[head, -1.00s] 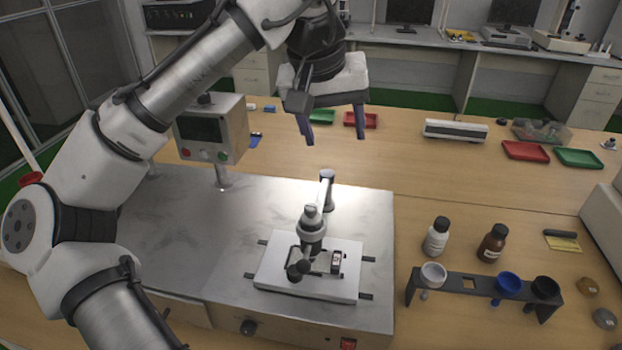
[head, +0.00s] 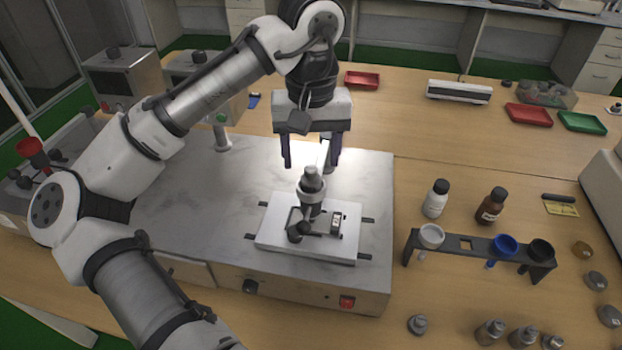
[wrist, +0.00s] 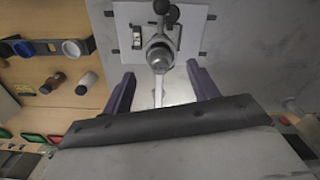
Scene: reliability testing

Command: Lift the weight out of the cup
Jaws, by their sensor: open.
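A grey metal weight (head: 311,178) sits in a small cup (head: 312,193) on a tester arm above a white plate (head: 275,232). In the wrist view the weight (wrist: 160,58) shows from above, at the top centre. My gripper (head: 309,165) is open and empty, pointing down, just behind and above the weight in the head view. In the wrist view its two dark fingers (wrist: 160,72) are spread on either side, with the weight in the gap's line near the tips. No contact shows. The cup's inside is mostly hidden by the weight.
The tester stands on a grey metal box (head: 190,215). A rack (head: 480,252) with white, blue and black cups stands right, two bottles (head: 437,198) behind it. Several loose weights (head: 417,324) stand at the front right. A thin upright post (head: 324,152) is close behind the weight.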

